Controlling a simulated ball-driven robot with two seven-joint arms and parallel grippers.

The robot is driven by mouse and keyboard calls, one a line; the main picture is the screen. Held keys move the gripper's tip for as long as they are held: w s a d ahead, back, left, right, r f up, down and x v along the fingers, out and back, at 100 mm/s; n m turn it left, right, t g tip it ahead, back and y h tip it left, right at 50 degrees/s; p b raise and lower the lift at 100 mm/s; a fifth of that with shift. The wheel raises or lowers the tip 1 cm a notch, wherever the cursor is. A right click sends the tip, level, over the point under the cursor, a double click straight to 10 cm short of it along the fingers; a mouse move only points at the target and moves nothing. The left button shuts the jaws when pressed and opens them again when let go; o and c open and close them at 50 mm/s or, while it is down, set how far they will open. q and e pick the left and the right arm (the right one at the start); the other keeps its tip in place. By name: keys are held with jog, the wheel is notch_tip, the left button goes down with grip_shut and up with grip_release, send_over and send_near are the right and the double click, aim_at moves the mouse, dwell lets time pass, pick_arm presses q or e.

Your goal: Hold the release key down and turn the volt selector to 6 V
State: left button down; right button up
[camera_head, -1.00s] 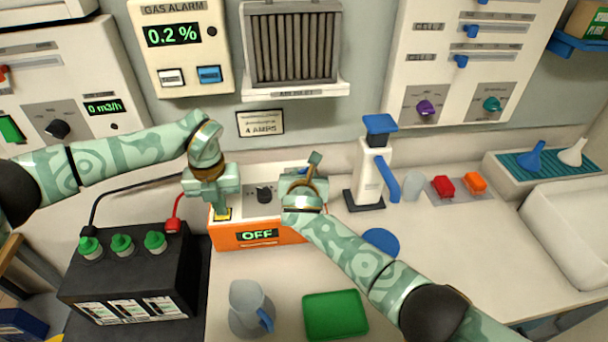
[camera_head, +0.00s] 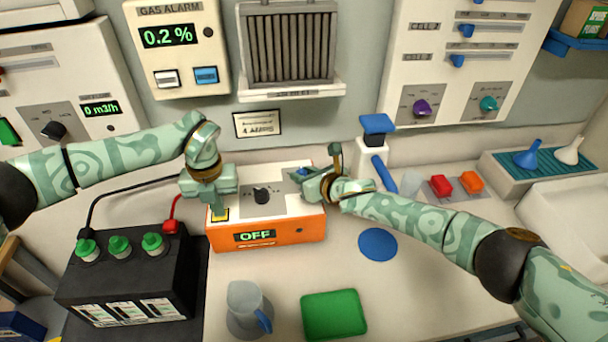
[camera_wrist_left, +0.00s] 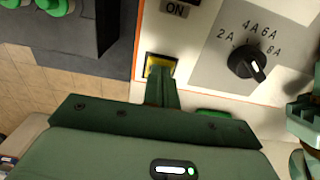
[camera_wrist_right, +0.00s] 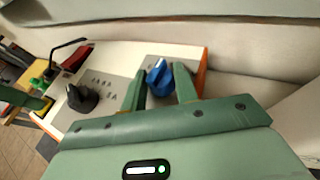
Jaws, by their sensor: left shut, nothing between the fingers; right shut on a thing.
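The orange charger (camera_head: 290,233) with a white top stands on the counter, its display reading OFF. The yellow release key (camera_wrist_left: 158,62) is at its left front corner. My left gripper (camera_head: 220,210) is shut and empty, its tips down on the key; how far the key is pressed I cannot tell. The blue volt selector (camera_wrist_right: 158,78) is on the charger's right side. My right gripper (camera_wrist_right: 160,98) is shut on it, a finger on each side. The selector's volt markings are hidden or unreadable. The black amp knob (camera_head: 262,194) sits between the grippers.
A black battery (camera_head: 130,270) with green caps stands left of the charger, with a black and a red cable. A jug (camera_head: 245,305), a green tray (camera_head: 334,315) and a blue disc (camera_head: 378,245) lie in front. A white stand with blue parts (camera_head: 378,125) is behind my right arm.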

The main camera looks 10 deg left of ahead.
jog(key=shift+w+r+n+g+y, duration=0.1)
jog(key=shift+n+g+y, duration=0.4)
jog(key=o, duration=1)
jog(key=shift+c, duration=0.2)
